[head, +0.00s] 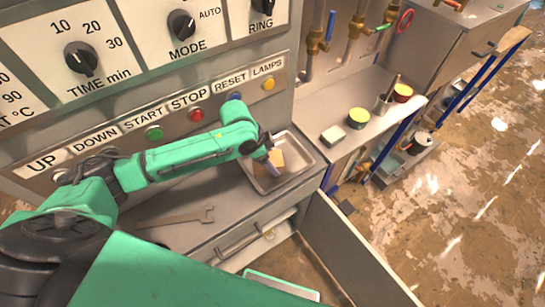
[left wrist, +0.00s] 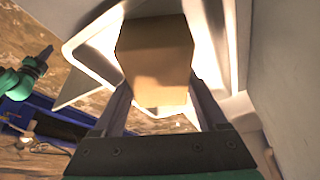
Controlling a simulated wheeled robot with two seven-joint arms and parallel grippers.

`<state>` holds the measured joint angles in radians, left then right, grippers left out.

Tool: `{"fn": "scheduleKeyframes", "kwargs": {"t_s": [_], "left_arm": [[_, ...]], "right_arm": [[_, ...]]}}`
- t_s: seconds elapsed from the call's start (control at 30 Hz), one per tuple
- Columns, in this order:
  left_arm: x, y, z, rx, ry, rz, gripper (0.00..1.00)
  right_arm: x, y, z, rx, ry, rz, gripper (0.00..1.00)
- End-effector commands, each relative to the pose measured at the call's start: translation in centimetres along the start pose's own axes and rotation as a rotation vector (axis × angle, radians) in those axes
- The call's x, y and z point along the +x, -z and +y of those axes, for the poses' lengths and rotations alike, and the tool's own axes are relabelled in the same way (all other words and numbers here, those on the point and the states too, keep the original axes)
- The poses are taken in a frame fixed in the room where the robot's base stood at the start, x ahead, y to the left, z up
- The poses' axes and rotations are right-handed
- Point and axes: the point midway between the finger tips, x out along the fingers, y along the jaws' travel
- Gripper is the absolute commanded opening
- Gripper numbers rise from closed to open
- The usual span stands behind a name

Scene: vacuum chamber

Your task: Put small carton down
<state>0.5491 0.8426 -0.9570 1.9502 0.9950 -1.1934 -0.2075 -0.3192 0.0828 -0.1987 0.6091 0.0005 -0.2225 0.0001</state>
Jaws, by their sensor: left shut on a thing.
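The small carton (left wrist: 155,60) is a plain tan-brown box. My left gripper (head: 272,160) is shut on it, with one finger on each side of the carton in the left wrist view. In the head view the carton (head: 262,166) is partly hidden by the gripper and lies over the shallow metal tray (head: 307,157). The tray's pale rim also shows behind the carton in the left wrist view (left wrist: 232,45). I cannot tell whether the carton touches the tray's floor. What seems to be my right gripper (left wrist: 42,58) shows small at the left of the left wrist view.
A wrench (head: 185,217) lies on the grey counter left of the tray. A control panel with knobs and buttons (head: 153,132) rises behind my arm. On the bench to the right stand a pale block (head: 333,136) and a green-and-yellow round tin (head: 358,118). An open door (head: 350,250) is in front.

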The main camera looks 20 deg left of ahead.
Motion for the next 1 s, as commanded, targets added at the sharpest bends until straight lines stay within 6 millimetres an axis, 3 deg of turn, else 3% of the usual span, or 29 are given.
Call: {"fn": "scheduleKeyframes", "kwargs": {"t_s": [0.13, 0.27, 0.3, 0.37, 0.53, 0.73, 1.0], "left_arm": [[0.1, 0.0, 0.0, 0.001, 0.001, 0.002, 0.14], [0.3, -0.1, 0.0, 0.001, 0.001, 0.002, 0.14], [0.3, -0.1, 0.0, 0.001, 0.001, 0.002, 0.78], [0.3, -0.1, 0.0, 0.001, 0.001, 0.002, 1.0], [0.3, -0.1, 0.0, 0.001, 0.001, 0.002, 1.0], [-0.7, 0.0, -0.1, 0.001, 0.004, 0.002, 1.0], [-6.3, -0.1, -0.2, 0.002, 0.006, 0.002, 1.0]], "right_arm": [[0.0, 2.6, 0.4, -0.001, -0.005, 0.042, 0.0], [0.0, 3.4, 0.4, -0.001, -0.006, 0.055, 0.0], [0.0, 3.3, 0.4, -0.001, -0.005, 0.054, 0.0], [0.0, 3.0, 0.3, 0.0, -0.004, 0.049, 0.0], [0.1, 1.7, -0.1, 0.001, 0.002, 0.029, 0.0], [0.3, 1.7, -0.2, 0.0, 0.002, 0.027, 0.0], [1.6, 1.8, -0.2, 0.0, 0.002, 0.03, 0.0]]}}
